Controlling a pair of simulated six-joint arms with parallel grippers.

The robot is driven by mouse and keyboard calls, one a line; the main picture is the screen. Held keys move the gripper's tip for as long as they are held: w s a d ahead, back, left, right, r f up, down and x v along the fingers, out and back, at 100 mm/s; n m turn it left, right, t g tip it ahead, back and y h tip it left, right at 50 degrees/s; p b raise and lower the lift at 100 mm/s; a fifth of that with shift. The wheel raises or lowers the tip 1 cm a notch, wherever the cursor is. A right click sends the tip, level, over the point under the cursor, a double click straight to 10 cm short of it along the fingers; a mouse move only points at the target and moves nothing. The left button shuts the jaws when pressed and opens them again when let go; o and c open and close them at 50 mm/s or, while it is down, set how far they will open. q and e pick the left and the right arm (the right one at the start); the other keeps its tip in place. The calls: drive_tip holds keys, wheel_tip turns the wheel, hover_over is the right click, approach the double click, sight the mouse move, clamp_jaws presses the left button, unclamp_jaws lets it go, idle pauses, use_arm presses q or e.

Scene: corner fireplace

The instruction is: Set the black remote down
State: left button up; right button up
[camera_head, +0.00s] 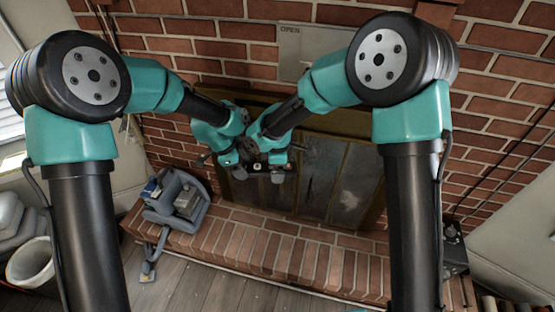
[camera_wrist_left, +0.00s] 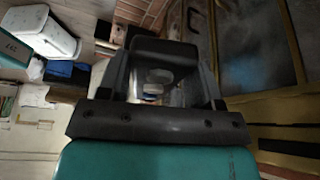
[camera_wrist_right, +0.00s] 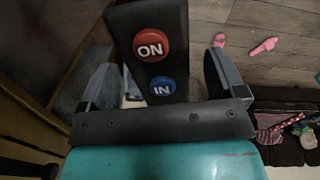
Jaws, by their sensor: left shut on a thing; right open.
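The black remote (camera_wrist_right: 153,62) shows in the right wrist view, with a red ON button above a blue IN button. It stands between the spread fingers of my right gripper (camera_wrist_right: 160,80), which is open, with gaps at the sides. In the left wrist view the dark end of the remote (camera_wrist_left: 165,50) lies between the fingers of my left gripper (camera_wrist_left: 165,75), which is shut on it. In the head view my left gripper (camera_head: 240,165) is close to my right gripper (camera_head: 272,167), in front of the fireplace doors. The remote is too dark to make out there.
The brick hearth (camera_head: 290,250) runs below the fireplace doors (camera_head: 335,180). A grey holder with boxes (camera_head: 172,200) stands on its left end, and a dark object (camera_head: 453,250) at its right. The middle of the hearth looks clear. Pink slippers (camera_wrist_right: 264,46) lie on the floor.

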drive_tip(key=shift+f, duration=0.1)
drive_tip(key=shift+c, duration=0.4)
drive_tip(key=c, duration=0.9)
use_arm(q)
drive_tip(key=o, duration=1.1)
use_arm(e)
drive_tip(key=shift+c, duration=1)
use_arm(q)
drive_tip(key=shift+r, duration=0.1)
drive_tip(key=v, duration=1.1)
drive_tip(key=shift+a+r, duration=0.15)
drive_tip(key=shift+r, duration=0.25)
